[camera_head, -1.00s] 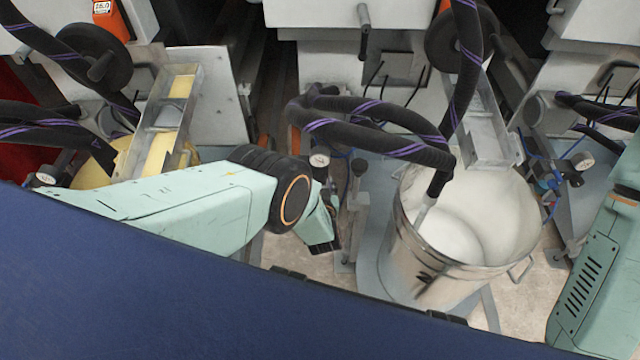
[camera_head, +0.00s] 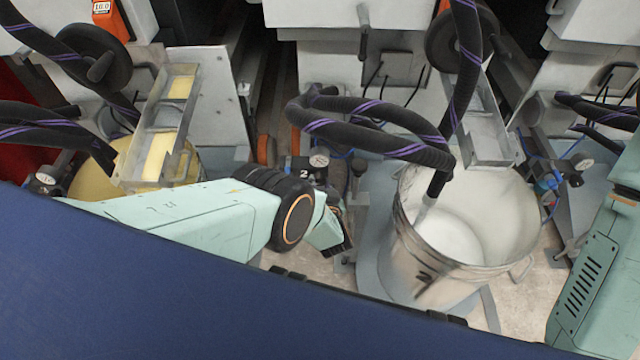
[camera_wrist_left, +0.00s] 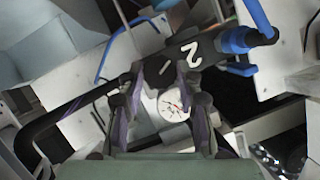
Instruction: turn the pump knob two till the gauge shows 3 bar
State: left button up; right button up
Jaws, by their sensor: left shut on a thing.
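The pump marked 2 (camera_head: 304,173) shows just past my left wrist in the head view, with its round white gauge (camera_head: 319,160) on top. In the left wrist view the black block with the white 2 (camera_wrist_left: 192,52) lies beyond my fingertips, and the gauge (camera_wrist_left: 173,106) shows between the fingers. Its needle is too small to read surely. My left gripper (camera_wrist_left: 160,76) is shut on the knob of pump two, which the fingers mostly hide. My right gripper is out of view; only part of that arm shows at right.
A steel bucket (camera_head: 405,250) of white paint stands right of my left wrist, with a black hose (camera_head: 390,145) hanging into it. A yellow paint bucket (camera_head: 95,180) stands at left. Another gauge (camera_head: 583,161) is at right. Metal troughs (camera_head: 490,130) jut from the machine.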

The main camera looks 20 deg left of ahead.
pick_arm(q)
jog(key=shift+m+y, duration=0.3)
jog(key=shift+m, duration=0.1)
jog(key=o, duration=1.2)
jog(key=shift+c, duration=0.2)
jog(key=v, duration=0.7)
jog(key=shift+s+d, duration=0.15)
jog(key=shift+r, duration=0.1)
